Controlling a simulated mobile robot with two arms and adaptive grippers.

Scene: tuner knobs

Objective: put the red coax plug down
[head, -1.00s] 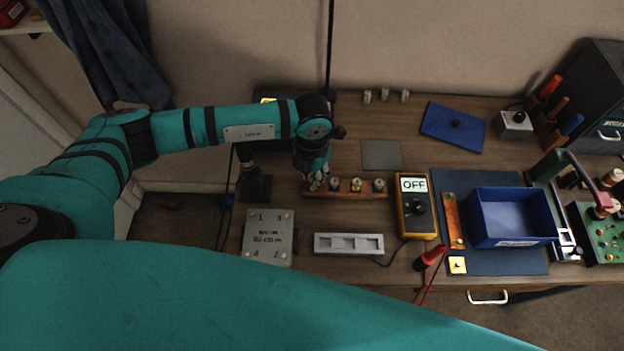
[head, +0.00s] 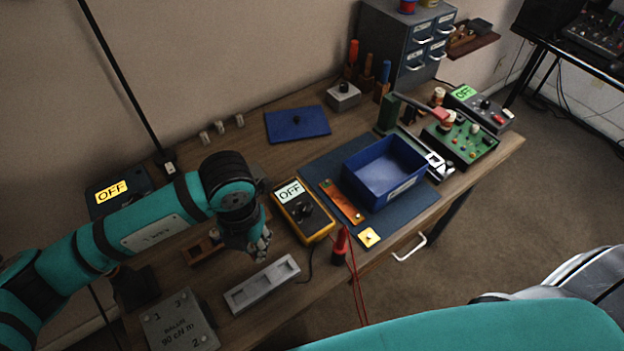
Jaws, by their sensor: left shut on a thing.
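My left gripper (head: 260,248) reaches in from the left, pointing down just above and behind the grey slotted tray (head: 262,285). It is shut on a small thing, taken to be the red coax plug. The fingers hide nearly all of it, and its colour cannot be made out. The wooden plug rack (head: 198,251) lies left of the gripper, largely covered by my left arm. My right gripper is out of view.
A yellow meter (head: 303,212) reading OFF stands right of the gripper. A red probe (head: 341,243) with cables stands in front of it. A blue bin (head: 385,172) sits on a dark mat. A grey numbered plate (head: 180,322) lies front left. Open wood shows behind the meter.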

